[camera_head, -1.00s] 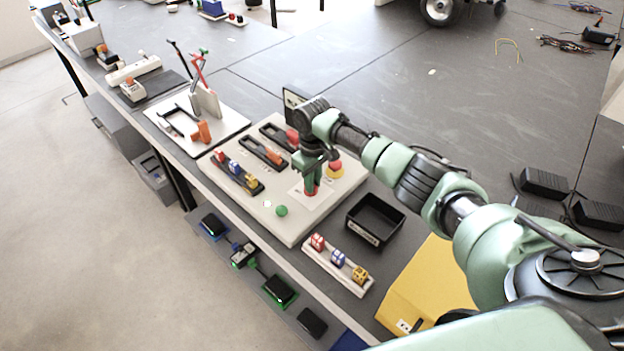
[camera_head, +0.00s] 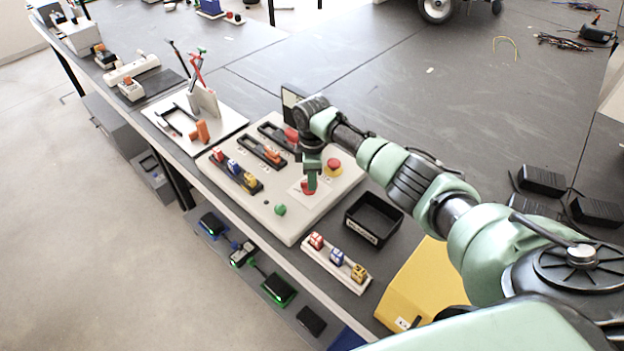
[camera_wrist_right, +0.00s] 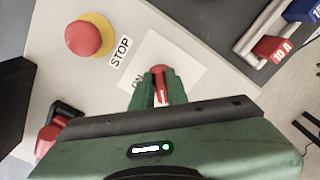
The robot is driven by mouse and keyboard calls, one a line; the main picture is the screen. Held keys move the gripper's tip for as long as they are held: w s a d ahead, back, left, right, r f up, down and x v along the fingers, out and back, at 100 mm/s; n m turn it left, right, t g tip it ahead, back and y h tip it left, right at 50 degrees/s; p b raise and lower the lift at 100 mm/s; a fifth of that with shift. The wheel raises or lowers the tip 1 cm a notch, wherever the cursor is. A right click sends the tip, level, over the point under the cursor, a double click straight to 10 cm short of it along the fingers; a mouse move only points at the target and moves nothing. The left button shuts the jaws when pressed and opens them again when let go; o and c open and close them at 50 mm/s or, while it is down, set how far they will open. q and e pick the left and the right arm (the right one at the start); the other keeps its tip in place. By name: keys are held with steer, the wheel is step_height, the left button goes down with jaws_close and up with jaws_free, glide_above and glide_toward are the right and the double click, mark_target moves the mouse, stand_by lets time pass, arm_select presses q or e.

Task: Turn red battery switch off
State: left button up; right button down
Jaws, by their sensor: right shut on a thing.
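The red battery switch (camera_head: 308,187) sits on a white square plate on the light control panel. In the right wrist view the red switch (camera_wrist_right: 161,70) shows between my fingertips, beside a partly covered label that seems to read ON. My right gripper (camera_head: 310,178) points down from above and is shut on the switch; it also shows in the right wrist view (camera_wrist_right: 160,84). The fingers hide part of the knob and its label. My left gripper is out of view.
A red stop button on a yellow base (camera_head: 334,167) stands close behind the switch. Slotted levers (camera_head: 262,150) lie to the left. A black tray (camera_head: 374,218) stands to the right.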

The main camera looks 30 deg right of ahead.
steer(key=shift+w+r+n, duration=0.1)
steer(key=shift+r+n, duration=0.05)
steer(key=shift+n, duration=0.15)
steer(key=c, duration=1.4)
jaws_free()
step_height(320, 180, up, 8)
steer(key=shift+f+b, duration=0.1)
steer(key=shift+b, duration=0.5)
steer(key=shift+f, duration=0.1)
